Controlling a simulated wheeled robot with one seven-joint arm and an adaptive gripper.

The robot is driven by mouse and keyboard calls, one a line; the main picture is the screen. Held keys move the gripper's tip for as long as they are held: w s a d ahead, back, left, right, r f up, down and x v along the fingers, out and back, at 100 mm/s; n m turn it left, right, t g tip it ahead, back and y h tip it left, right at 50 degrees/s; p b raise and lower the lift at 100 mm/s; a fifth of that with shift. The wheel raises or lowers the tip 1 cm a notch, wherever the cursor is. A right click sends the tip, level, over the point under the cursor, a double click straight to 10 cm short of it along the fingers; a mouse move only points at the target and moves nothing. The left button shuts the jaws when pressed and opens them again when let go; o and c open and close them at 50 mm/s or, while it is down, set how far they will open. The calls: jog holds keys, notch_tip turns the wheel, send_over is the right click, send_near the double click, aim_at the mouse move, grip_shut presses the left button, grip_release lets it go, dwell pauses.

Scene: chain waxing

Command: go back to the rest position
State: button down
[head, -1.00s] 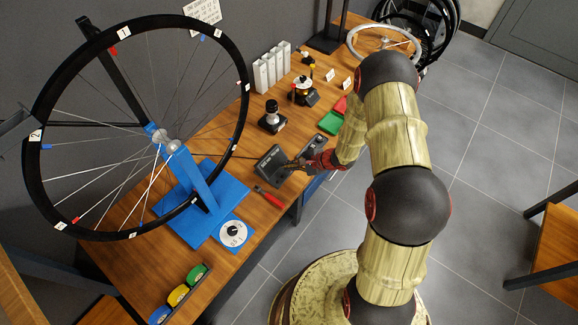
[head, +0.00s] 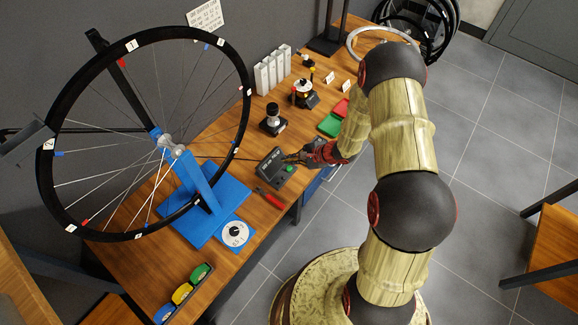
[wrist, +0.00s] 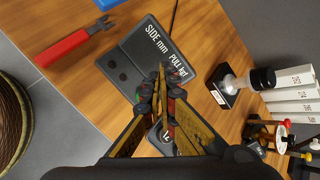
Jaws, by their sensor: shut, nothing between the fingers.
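My gripper (head: 299,157) is shut and empty, with its fingertips above the right part of a dark grey meter box on the bench. In the wrist view the closed fingertips (wrist: 163,82) overlap the meter box (wrist: 140,45), which is labelled "SIDE mm" and "PULL kgf". The fingers hide part of its face. A green button (head: 291,169) shows at its edge in the head view. I cannot tell the exact height of the fingertips over the box. My arm reaches from the right over the bench edge.
A wheel (head: 47,172) stands in a blue truing stand (head: 203,185) on the left. Open floor (head: 480,180) lies right.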

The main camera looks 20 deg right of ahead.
dwell(0.3)
jog(key=s+a+r+n+g+y, duration=0.2)
jog(key=s+a+g, duration=0.15)
jog(key=s, duration=0.45)
jog(key=s+a+r+n+g+h, duration=0.1)
jog(key=s+a+r+n+g, duration=0.2)
jog(key=s+r, duration=0.45)
jog(key=s+d+r+n+t+h, duration=0.2)
jog(key=s+r+n, duration=0.2)
jog(key=r, duration=0.7)
jog(key=s+d+r+n+t+h, duration=0.2)
jog(key=s+r+n+h, duration=0.1)
jog(key=r, duration=0.8)
jog(key=s+d+r+n+t+h, duration=0.2)
jog(key=s+r+n, duration=0.3)
jog(key=r, duration=0.6)
jog(key=shift+s+d+r+h, duration=0.15)
jog(key=shift+s+d+h, duration=0.25)
jog(key=shift+d, duration=0.1)
